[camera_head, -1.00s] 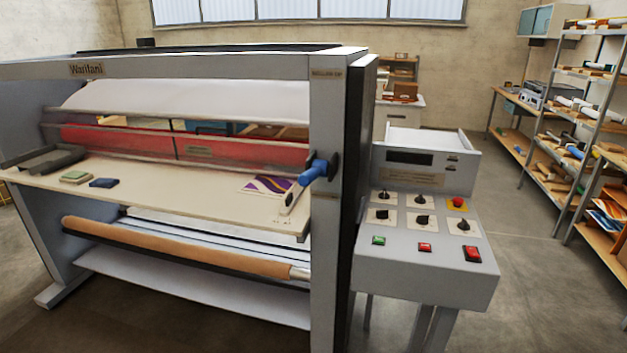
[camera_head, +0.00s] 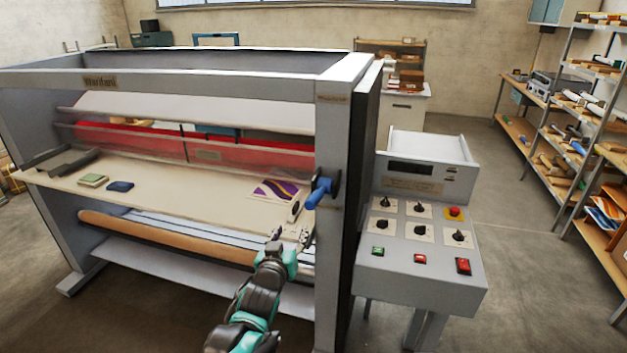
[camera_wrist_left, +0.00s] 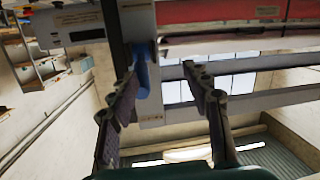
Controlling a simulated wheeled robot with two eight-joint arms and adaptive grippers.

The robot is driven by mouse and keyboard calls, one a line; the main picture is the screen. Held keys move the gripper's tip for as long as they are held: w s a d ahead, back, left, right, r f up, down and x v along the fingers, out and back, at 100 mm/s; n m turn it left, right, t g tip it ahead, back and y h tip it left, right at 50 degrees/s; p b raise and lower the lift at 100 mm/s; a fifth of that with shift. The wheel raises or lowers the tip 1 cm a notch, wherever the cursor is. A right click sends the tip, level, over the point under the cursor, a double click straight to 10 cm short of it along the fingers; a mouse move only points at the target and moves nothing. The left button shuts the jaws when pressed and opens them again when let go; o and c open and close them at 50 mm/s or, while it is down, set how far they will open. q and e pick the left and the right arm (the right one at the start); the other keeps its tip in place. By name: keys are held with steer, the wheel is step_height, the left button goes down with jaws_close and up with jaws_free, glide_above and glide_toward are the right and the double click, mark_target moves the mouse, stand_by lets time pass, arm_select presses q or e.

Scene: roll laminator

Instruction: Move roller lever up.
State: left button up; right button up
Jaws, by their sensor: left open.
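The roller lever (camera_head: 319,193) has a blue handle and a dark pivot on the machine's right upright. Its handle points down and to the left. My left gripper (camera_head: 290,236) is open and empty, below and left of the lever, in front of the feed table's edge. In the left wrist view, my left gripper's (camera_wrist_left: 164,82) two fingers are spread wide. The blue lever (camera_wrist_left: 141,78) shows there just beyond the tip of the left-hand finger; whether they touch is hard to tell. My right gripper is in neither view.
The laminator's upright (camera_head: 338,130) stands right beside the lever. A control panel (camera_head: 425,235) with knobs and buttons is to its right. The feed table (camera_head: 200,200) holds a purple print (camera_head: 275,190) and small pads. Floor to the right is open.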

mark_target(314, 200)
arm_select(q)
steer(key=shift+m+t+h, duration=0.3)
steer(key=shift+t+h, duration=0.4)
steer(key=shift+t, duration=0.1)
steer(key=w+d+r, duration=0.1)
steer(key=d, duration=0.1)
steer(key=w+d+r+p, duration=0.1)
steer(key=w+d+r, duration=0.1)
steer(key=shift+r+p, duration=0.1)
steer(key=shift+p, duration=0.2)
steer(key=x, duration=0.7)
steer(key=shift+w+b, duration=0.35)
steer(key=shift+w, duration=0.05)
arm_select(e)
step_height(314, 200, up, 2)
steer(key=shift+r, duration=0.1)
arm_select(q)
steer(key=shift+c, duration=0.4)
jaws_close()
